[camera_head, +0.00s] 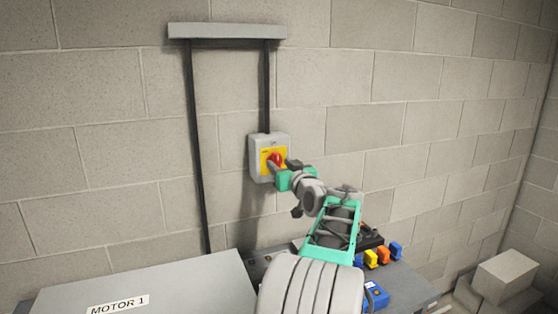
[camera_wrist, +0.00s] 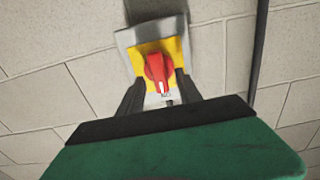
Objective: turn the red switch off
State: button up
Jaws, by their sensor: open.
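The red switch (camera_head: 275,158) is a rotary knob on a yellow plate, set in a grey box (camera_head: 256,145) on the block wall. In the wrist view the red knob (camera_wrist: 158,72) has a pale mark near its lower end, and the yellow plate (camera_wrist: 142,49) shows around it. My gripper (camera_wrist: 159,84) is open, with one dark finger on each side of the knob's lower part. Whether the fingers touch the knob cannot be told. In the head view my gripper (camera_head: 279,168) is at the front of the box and partly covers the plate.
Dark conduits run from a grey trunking (camera_head: 228,31) down the wall, one into the switch box. Below stands a grey cabinet labelled MOTOR 1 (camera_head: 118,305). Blue, orange and yellow items (camera_head: 383,255) lie on the surface at right. Pale blocks (camera_head: 505,272) are stacked in the right corner.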

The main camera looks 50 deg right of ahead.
jog(key=shift+w+d, duration=0.35)
jog(key=shift+w, duration=0.2)
jog(key=shift+c, duration=0.4)
grip_shut()
